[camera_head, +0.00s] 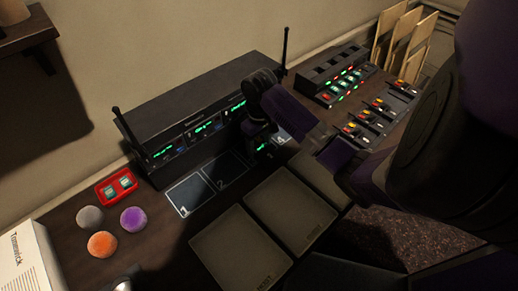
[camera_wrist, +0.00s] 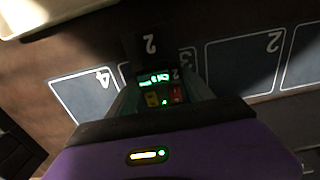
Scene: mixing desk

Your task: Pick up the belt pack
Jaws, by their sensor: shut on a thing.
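The belt pack (camera_wrist: 155,94) is a small dark box with a green lit display and red and yellow marks. In the wrist view it sits between the fingers of my gripper (camera_wrist: 160,100), and a dark part marked 2 (camera_wrist: 149,45) shows at its far end. My gripper (camera_head: 261,128) is shut on it, above or at the numbered row around square 3. In the head view the belt pack (camera_head: 262,148) is partly hidden by my gripper and shows a small green light. I cannot tell whether it touches the desk.
A black receiver rack (camera_head: 190,115) with two antennas stands close behind. Numbered squares 1 (camera_head: 188,195) and 2 (camera_head: 225,171) are empty. A red tray (camera_head: 104,194) and three coloured foam balls lie left. Switch panels (camera_head: 375,122) stand right. Tan pads (camera_head: 240,250) lie in front.

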